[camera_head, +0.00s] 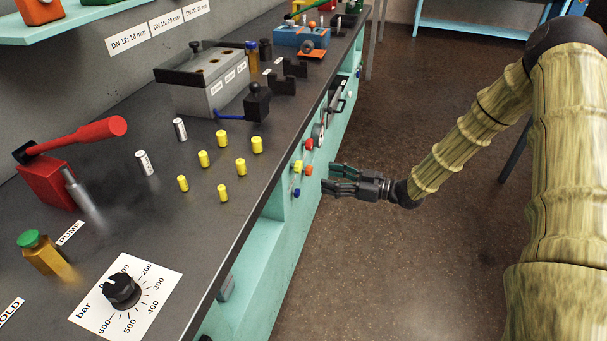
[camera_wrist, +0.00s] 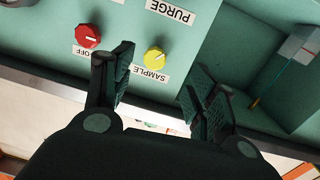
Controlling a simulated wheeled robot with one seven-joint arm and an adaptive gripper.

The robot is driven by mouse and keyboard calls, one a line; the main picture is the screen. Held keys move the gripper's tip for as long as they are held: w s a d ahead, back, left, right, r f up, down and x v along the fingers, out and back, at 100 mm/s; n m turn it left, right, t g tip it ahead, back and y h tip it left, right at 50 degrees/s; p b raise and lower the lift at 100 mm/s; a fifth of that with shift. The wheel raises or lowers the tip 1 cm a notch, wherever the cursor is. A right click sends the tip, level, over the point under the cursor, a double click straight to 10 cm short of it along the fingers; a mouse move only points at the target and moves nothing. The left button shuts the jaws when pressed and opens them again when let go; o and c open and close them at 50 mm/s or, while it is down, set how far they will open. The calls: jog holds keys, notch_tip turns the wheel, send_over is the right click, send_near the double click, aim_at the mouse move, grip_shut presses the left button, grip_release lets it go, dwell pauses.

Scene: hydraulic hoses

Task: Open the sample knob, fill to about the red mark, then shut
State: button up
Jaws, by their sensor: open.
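The yellow sample knob (camera_wrist: 154,60) is on the teal panel in the wrist view, above an upside-down SAMPLE label (camera_wrist: 150,75). It carries a short pale mark. My gripper (camera_head: 326,179) is open and empty in front of the bench's teal front. In the wrist view its two fingers stand apart, left and right of the sample knob in the picture; whether they touch it I cannot tell.
A red knob (camera_wrist: 88,36) labelled OFF is left of the sample knob, and a PURGE label (camera_wrist: 170,12) is above it. The benchtop (camera_head: 280,110) holds yellow caps (camera_head: 240,166), a red-handled pump (camera_head: 50,185) and a pressure dial (camera_head: 122,291). The floor (camera_head: 400,270) beside the bench is clear.

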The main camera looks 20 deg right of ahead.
aim_at(301, 167)
jog(key=shift+n+y, duration=0.6)
jog(key=shift+n, duration=0.1)
jog(key=x, duration=0.6)
jog(key=r+x, duration=0.1)
jog(key=x, duration=0.2)
jog(key=shift+w+d+b, duration=0.1)
jog(key=shift+w+b, duration=0.3)
jog(key=shift+w, duration=0.1)
jog(key=c, duration=1)
